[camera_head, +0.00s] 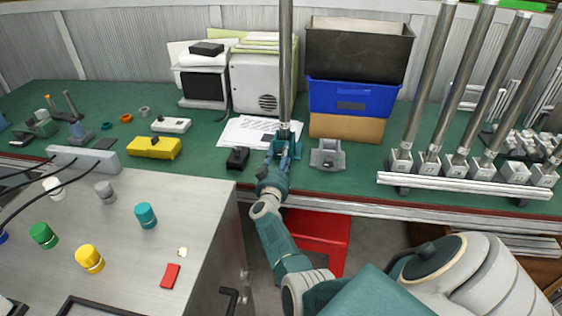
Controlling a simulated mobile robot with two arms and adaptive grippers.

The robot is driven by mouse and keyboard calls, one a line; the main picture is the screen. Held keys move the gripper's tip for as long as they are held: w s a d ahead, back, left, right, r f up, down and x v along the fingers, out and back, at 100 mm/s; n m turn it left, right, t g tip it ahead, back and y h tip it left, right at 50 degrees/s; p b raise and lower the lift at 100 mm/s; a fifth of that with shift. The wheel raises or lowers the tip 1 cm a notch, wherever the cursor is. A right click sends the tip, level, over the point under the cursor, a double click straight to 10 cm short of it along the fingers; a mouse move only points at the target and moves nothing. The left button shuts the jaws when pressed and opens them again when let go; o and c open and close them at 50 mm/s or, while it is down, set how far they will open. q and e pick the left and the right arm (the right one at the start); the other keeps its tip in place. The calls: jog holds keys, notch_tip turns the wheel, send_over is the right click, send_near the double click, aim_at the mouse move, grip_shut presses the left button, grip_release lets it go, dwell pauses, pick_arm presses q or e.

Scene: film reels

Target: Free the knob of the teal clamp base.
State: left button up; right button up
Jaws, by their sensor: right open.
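The teal clamp base (295,128) stands on the green bench top with a tall grey pole (286,60) rising upright from it. My right gripper (281,152) is open directly in front of the clamp base, with its fingers at the base's near side. The fingers and the base overlap in this view, and both are teal. The knob cannot be made out clearly behind the gripper, and I cannot tell whether the fingers touch it. My left gripper is not in view.
A grey clamp base (327,155) stands close to the right, and a small black block (237,158) to the left. A blue bin (352,97) is behind. Several poles stand in a white rail (470,187) at right. A metal cabinet (205,215) is at front left.

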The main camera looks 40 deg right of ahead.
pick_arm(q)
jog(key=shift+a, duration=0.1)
pick_arm(e)
jog(key=shift+d, duration=0.1)
jog(key=shift+c, duration=1.1)
jog(key=c, duration=0.9)
jog(key=shift+w+r+n+p, duration=0.1)
jog(key=shift+r+n+p, duration=0.15)
jog(key=shift+n+p, duration=0.3)
jog(key=shift+c, duration=0.2)
jog(key=shift+n, duration=0.25)
jog(key=shift+f, duration=0.15)
jog(key=o, duration=1.2)
jog(key=shift+c, duration=0.2)
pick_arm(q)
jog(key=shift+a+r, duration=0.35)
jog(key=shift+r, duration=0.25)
pick_arm(e)
jog(key=shift+f, duration=0.1)
